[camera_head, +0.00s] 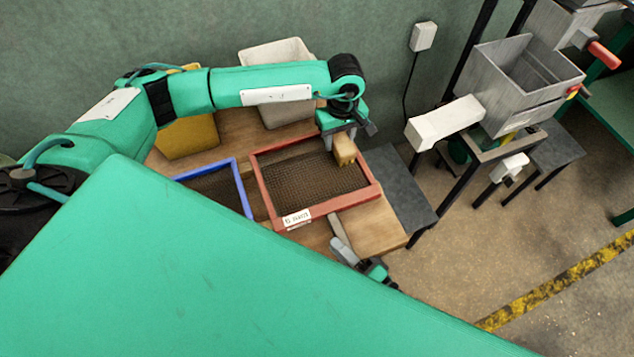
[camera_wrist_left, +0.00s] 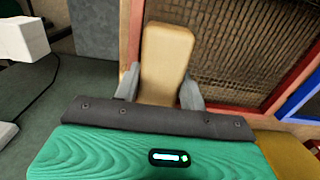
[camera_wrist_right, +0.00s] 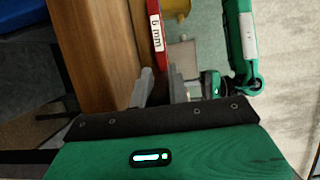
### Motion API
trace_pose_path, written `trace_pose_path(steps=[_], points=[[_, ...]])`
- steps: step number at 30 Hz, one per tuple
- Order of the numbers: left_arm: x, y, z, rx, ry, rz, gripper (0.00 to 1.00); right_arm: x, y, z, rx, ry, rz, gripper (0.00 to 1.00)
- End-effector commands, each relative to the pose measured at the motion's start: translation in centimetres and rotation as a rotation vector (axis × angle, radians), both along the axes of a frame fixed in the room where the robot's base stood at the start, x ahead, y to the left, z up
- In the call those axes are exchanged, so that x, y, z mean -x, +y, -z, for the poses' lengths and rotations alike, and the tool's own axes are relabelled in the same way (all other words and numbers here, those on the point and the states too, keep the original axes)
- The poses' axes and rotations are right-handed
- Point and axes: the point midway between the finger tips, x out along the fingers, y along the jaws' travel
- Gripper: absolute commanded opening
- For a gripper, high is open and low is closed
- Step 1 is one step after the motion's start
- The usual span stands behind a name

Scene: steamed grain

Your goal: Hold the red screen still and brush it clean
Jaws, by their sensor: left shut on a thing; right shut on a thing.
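The red screen (camera_head: 376,190), a red frame around dark mesh, lies on the wooden bench, with a white label on its front rim. My left gripper (camera_head: 338,132) is shut on a wooden brush (camera_head: 344,150) at the screen's back right corner. In the left wrist view the brush (camera_wrist_left: 166,55) sits between both fingers, its handle side showing; bristles are hidden, so I cannot tell if they touch the mesh. My right gripper (camera_head: 338,228) is at the front rim. In the right wrist view it is shut on the red screen's labelled rim (camera_wrist_right: 158,62).
A blue-framed screen (camera_head: 243,190) lies left of the red one. A pale bin (camera_head: 285,110) and a yellow bin (camera_head: 190,138) stand behind. A dark grey surface (camera_head: 400,188) adjoins the bench on the right. A grey hopper machine (camera_head: 480,85) stands farther right.

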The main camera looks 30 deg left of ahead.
Motion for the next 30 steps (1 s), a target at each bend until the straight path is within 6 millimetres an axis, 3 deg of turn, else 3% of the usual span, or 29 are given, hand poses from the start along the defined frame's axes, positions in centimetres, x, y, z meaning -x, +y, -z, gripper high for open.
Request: trace_pose_path(steps=[15, 30], points=[[-0.1, 0.0, -4.7, 0.001, -0.003, 0.000, 0.17, 0.0, -0.1, 0.1, 0.003, 0.001, 0.002, 0.00], [0.0, 0.0, -4.9, 0.000, -0.001, 0.000, 0.17, 0.0, -0.1, 0.1, 0.003, 0.001, 0.003, 0.00]])
